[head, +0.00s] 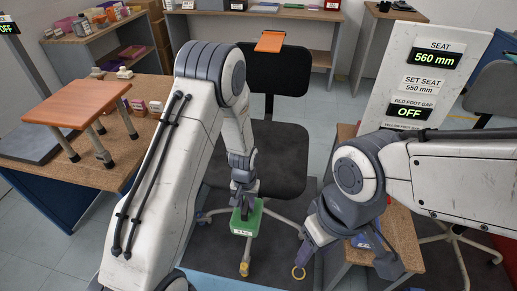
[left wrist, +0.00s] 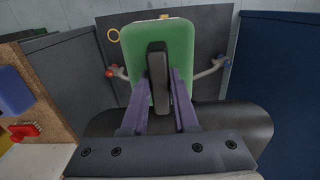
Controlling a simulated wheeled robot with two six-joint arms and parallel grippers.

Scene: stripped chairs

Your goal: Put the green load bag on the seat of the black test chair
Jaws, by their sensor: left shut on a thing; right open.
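The green load bag (head: 246,219) hangs in my left gripper (head: 243,196), whose fingers are shut on its dark top handle. In the left wrist view the bag (left wrist: 178,45) shows beyond my two purple fingers (left wrist: 162,92), with the dark handle between them. The black test chair has a dark seat (head: 280,155) and an upright backrest. In the head view, the bag shows below the seat's front edge; its height relative to the seat is hard to judge. My right gripper (head: 304,252) is open and empty, low at the right of the chair.
A board (head: 425,70) reads SEAT 560 mm, set seat 550 mm. A yellow ring (head: 299,273) shows by my right gripper. A wooden bench (head: 405,235) stands right of the chair. A small orange-topped table (head: 80,103) stands on the left bench. An orange piece (head: 270,41) tops the backrest.

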